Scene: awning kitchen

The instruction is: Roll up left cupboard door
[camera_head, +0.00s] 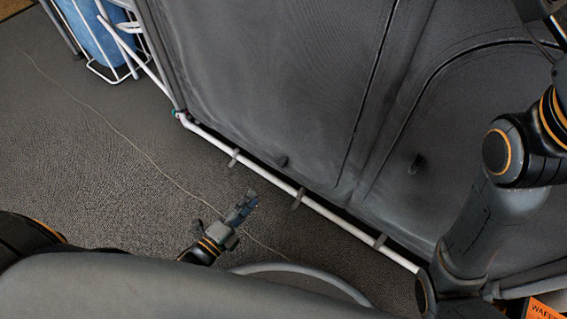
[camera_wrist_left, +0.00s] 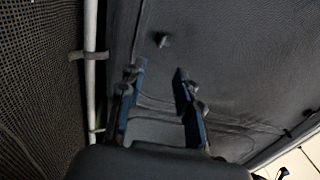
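The fabric cupboard has a dark grey left door (camera_head: 270,70) and a right door (camera_head: 480,130) in the head view, parted by curved seams. Both look closed, hanging down to a white bottom bar (camera_head: 325,209). A small dark tab (camera_head: 282,160) sits low on the left door; a similar tab (camera_head: 415,163) is on the right door. My left gripper (camera_head: 247,203) is low, in front of the bar and apart from the door. In the left wrist view my left gripper (camera_wrist_left: 160,67) is open and empty, facing dark fabric with a small tab (camera_wrist_left: 161,40). My right gripper is not visible.
A white wire rack (camera_head: 120,70) with a blue item (camera_head: 95,30) stands at the upper left. Grey straps (camera_head: 298,198) wrap the bottom bar. A thin cord (camera_head: 130,150) lies on the dark carpet (camera_head: 70,130), which is mostly clear. My right arm covers the right side.

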